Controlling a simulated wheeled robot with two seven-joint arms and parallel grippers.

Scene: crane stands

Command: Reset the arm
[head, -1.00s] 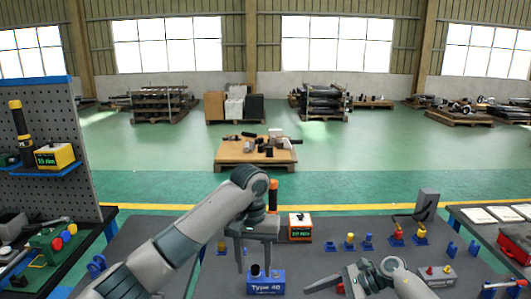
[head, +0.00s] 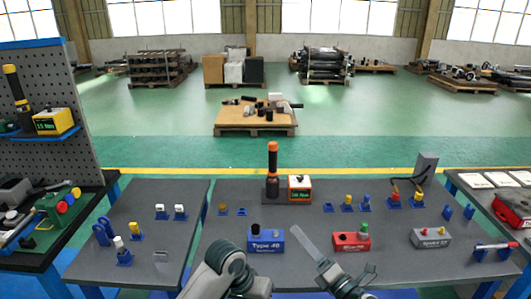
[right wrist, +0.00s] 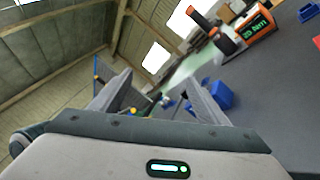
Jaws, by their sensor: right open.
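My left arm (head: 222,268) is folded back at the bottom middle of the head view. Its gripper does not show there. My right gripper (head: 300,240) is over the front of the middle table, between the blue Type 40 block (head: 265,246) and a red block (head: 351,243). In the right wrist view my right gripper (right wrist: 157,80) has its two fingers apart, with nothing held between them. A blue block (right wrist: 221,96) shows beyond the right finger there.
A black and orange tool (head: 272,175) stands beside an orange display box (head: 300,188) at the table's back. Small blue stands, some with yellow, white or red parts, line the tables. A grey block (head: 430,238) is at right. A pegboard (head: 55,110) rises at left.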

